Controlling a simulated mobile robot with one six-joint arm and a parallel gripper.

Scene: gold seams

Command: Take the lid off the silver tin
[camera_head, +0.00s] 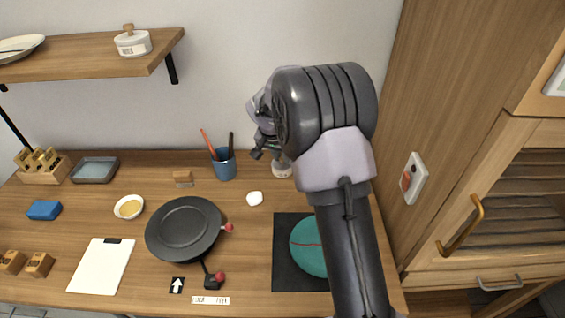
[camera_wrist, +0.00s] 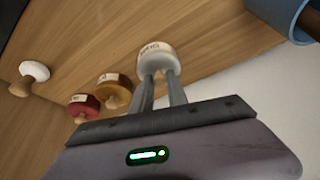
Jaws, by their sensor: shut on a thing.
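A pale silver-white tin with a label (camera_wrist: 157,58) is directly at my fingertips in the wrist view. In the head view a pale tin (camera_head: 281,170) stands near the back of the worktop, partly hidden by my arm. My gripper (camera_wrist: 161,76) is shut on the top of the tin, with one finger on each side. Its knob is hidden between the fingers. I cannot tell whether the lid sits on the tin or is raised from it. In the head view my gripper (camera_head: 266,143) is mostly hidden behind my wrist.
An orange-brown tin (camera_wrist: 114,90) and a red tin (camera_wrist: 82,107) stand close by. A white knobbed piece (camera_wrist: 34,70) lies further off. A blue cup with pens (camera_head: 224,165) stands left of my gripper. A black pan (camera_head: 184,228) is in front. A cabinet (camera_head: 460,140) rises at right.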

